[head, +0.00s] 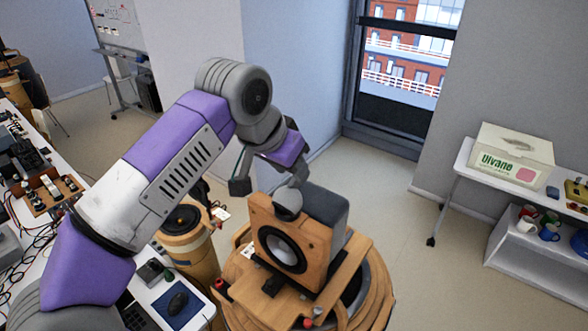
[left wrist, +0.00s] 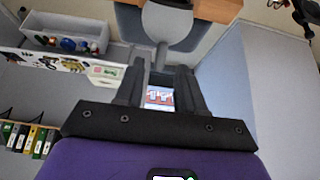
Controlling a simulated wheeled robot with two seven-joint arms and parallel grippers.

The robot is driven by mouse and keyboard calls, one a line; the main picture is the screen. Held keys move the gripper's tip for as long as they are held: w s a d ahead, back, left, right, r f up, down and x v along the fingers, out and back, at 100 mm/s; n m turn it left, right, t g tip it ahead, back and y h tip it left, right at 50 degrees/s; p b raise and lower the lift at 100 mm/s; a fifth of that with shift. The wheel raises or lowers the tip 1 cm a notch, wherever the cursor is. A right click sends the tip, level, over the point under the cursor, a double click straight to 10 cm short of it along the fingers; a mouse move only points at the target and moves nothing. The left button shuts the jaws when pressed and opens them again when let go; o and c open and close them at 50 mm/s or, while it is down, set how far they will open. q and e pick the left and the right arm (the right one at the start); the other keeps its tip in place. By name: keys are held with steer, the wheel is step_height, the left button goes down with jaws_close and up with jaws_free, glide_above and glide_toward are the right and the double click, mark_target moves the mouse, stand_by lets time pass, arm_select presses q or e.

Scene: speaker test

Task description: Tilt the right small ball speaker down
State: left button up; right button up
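A small grey ball speaker (head: 288,204) sits on top of a wooden speaker box (head: 312,236) with a dark round cone. My left gripper (head: 268,180) is just above and beside the ball, coming from the left. In the left wrist view the ball (left wrist: 167,24) and its short stem show just beyond the fingertips (left wrist: 160,72). The fingers are apart, with a gap between them. I cannot tell whether a finger touches the ball or stem. My right gripper is in neither view.
The speaker box stands on a round wooden stand (head: 245,290). A second wooden cylinder with a dark cone (head: 183,219) stands to its left. A cluttered white desk (head: 195,312) runs along the left. A white shelf (head: 510,245) stands at right; floor between is clear.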

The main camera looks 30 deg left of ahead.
mark_target(282, 197)
arm_select(q)
steer(key=v, duration=0.5)
steer(key=shift+p, duration=0.4)
